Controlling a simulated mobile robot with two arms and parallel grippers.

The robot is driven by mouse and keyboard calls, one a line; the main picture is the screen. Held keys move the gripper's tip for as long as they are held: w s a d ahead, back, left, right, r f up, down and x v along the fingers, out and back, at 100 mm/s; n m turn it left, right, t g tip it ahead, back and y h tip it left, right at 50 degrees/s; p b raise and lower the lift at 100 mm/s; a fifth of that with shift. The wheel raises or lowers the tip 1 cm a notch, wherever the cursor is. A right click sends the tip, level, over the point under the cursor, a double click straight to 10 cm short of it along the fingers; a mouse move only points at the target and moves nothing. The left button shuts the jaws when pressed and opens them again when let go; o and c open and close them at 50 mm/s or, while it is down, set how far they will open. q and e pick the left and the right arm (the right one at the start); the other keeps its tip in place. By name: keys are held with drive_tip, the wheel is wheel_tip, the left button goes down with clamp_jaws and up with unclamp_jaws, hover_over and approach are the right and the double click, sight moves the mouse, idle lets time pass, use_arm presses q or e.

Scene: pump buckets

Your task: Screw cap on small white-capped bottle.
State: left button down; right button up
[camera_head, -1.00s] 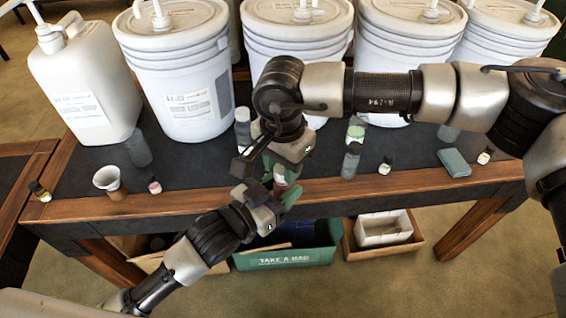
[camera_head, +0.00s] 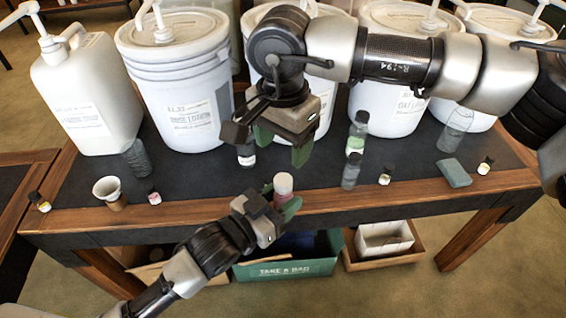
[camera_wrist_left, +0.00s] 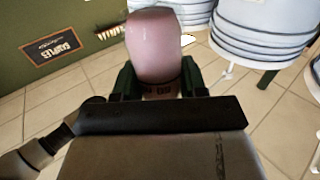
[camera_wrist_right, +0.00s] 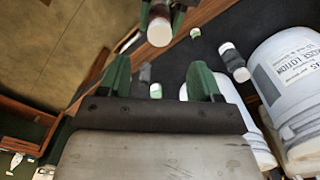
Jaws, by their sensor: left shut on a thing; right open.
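A small bottle with a dark red body and a pale whitish top (camera_head: 283,184) stands roughly upright in my left gripper (camera_head: 277,204), whose green fingers are shut on it in front of the table edge. In the left wrist view the bottle (camera_wrist_left: 154,45) looks large and pinkish between the fingers. In the right wrist view its round white top (camera_wrist_right: 159,31) faces the camera. My right gripper (camera_head: 282,148) is open and empty above the bottle, apart from it. I cannot tell how tightly the white top sits on the bottle.
Several small bottles stand on the dark table (camera_head: 220,195), including a green-labelled one (camera_head: 356,135). A paper cup (camera_head: 109,192) is at left and a blue-green block (camera_head: 454,173) at right. Large white buckets (camera_head: 178,80) line the back. A green box (camera_head: 286,267) is below the table.

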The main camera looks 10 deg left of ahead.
wheel_tip(320, 180, up, 4)
drive_tip(key=shift+f, duration=0.1)
drive_tip(key=shift+a, duration=0.1)
idle(0.6)
